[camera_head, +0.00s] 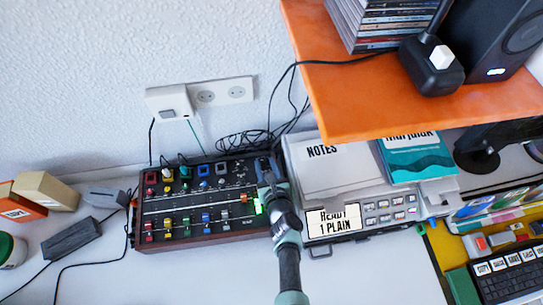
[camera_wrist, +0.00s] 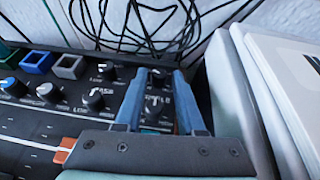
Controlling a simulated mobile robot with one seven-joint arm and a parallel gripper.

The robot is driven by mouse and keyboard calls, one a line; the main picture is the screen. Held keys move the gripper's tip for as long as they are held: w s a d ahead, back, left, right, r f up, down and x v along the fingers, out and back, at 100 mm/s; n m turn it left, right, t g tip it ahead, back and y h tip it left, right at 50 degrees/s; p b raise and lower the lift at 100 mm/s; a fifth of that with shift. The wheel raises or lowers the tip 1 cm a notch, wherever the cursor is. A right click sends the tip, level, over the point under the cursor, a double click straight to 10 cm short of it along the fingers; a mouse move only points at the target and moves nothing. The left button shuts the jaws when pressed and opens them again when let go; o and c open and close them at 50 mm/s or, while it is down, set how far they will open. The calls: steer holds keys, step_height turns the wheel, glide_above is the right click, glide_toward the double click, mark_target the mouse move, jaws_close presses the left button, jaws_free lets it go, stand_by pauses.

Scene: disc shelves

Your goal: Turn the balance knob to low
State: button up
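The dark mixer (camera_head: 200,237) with wooden sides lies on the white desk, with rows of coloured knobs and sliders. My gripper (camera_head: 264,163) is over its back right corner. In the wrist view, my gripper (camera_wrist: 159,76) points at the panel with its two blue fingers apart. Between the fingers are a black knob (camera_wrist: 155,106) and another dark knob (camera_wrist: 157,78) behind it, with gaps beside them. Their labels are partly hidden, and I cannot read which is the balance knob. Other black knobs, such as one (camera_wrist: 94,101) to the left, stand outside the fingers.
A grey-white device (camera_head: 345,202) with papers on top stands close on the right. Loose black cables (camera_wrist: 130,25) lie behind the mixer. An orange shelf (camera_head: 350,105) overhangs at upper right. The desk (camera_head: 200,280) in front is clear.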

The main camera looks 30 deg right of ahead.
steer(key=p+v, duration=0.3)
steer(key=v, duration=0.9)
steer(key=shift+r, duration=0.1)
steer(key=shift+w, duration=0.15)
